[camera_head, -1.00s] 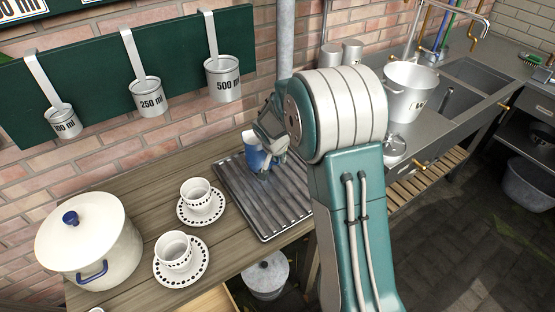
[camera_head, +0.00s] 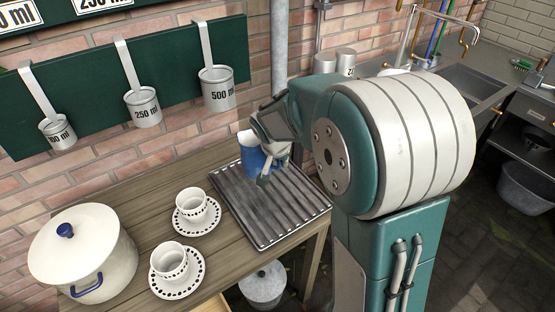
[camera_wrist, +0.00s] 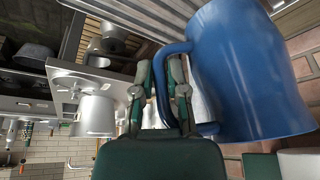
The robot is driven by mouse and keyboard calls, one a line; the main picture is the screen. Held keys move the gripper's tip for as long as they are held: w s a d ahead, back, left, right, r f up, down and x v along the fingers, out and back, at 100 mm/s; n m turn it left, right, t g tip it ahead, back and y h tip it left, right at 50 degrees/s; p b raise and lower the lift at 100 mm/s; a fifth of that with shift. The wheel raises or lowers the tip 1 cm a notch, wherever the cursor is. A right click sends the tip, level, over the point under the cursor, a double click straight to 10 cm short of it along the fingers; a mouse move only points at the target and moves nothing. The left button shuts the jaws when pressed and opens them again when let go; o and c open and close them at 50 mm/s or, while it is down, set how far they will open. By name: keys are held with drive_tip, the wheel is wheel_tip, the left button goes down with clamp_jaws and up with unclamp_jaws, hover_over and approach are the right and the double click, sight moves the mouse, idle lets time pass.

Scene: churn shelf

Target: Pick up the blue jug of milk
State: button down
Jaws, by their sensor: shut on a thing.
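The blue jug (camera_head: 250,152) is over the back part of the ribbed metal tray (camera_head: 273,222) in the head view. My gripper (camera_head: 268,163) is at its right side, shut on it. In the wrist view the jug (camera_wrist: 240,75) fills the right side, and the fingers of my gripper (camera_wrist: 170,95) are closed around its handle (camera_wrist: 165,90). The ribbed tray shows beyond the jug in the wrist view. In the head view my gripper hides part of the jug's right side. I cannot see any milk inside.
Two white cups, one farther (camera_head: 193,202) and one nearer (camera_head: 169,262), stand on saucers left of the tray. A white lidded pot (camera_head: 85,262) is at the far left. Measuring cups (camera_head: 217,97) hang on the green board behind. A pipe (camera_head: 280,55) runs up the brick wall.

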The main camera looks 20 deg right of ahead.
drive_tip(key=s+r, duration=0.3)
drive_tip(key=s, duration=0.4)
drive_tip(key=shift+s+a+r, duration=0.15)
drive_tip(key=shift+a, duration=0.2)
idle(1.4)
drive_tip(key=shift+s, duration=0.15)
